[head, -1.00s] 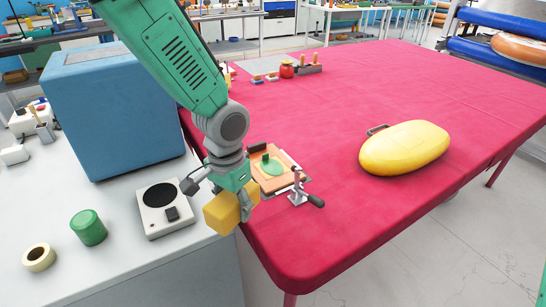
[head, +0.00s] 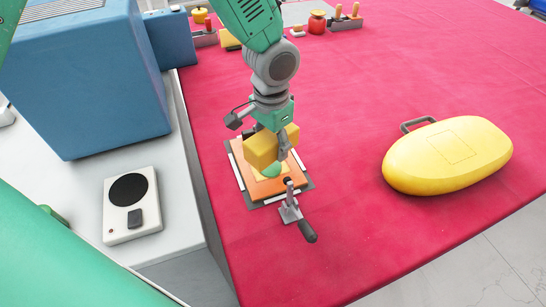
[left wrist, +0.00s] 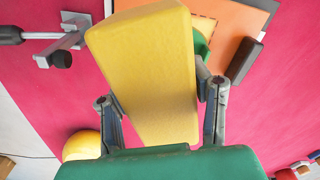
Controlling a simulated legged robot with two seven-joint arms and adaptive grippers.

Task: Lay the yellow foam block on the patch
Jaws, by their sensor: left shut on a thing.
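The yellow foam block (head: 261,151) is held in my left gripper (head: 270,146), above an orange board (head: 256,187). In the left wrist view the block (left wrist: 145,70) fills the middle, between the two fingers (left wrist: 160,100) of the gripper. A green round piece (head: 272,171), seemingly on the patch, shows just below the block on the board. It is partly hidden by the block and shows as a sliver in the left wrist view (left wrist: 201,43). I cannot tell how large the gap under the block is. My right gripper is not in view.
A toggle clamp (head: 290,208) with a dark handle stands at the board's near edge. A yellow inflatable (head: 448,158) with a grey handle lies to the right on the red table (head: 350,240). A white device (head: 132,203) and a blue box (head: 85,75) stand left.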

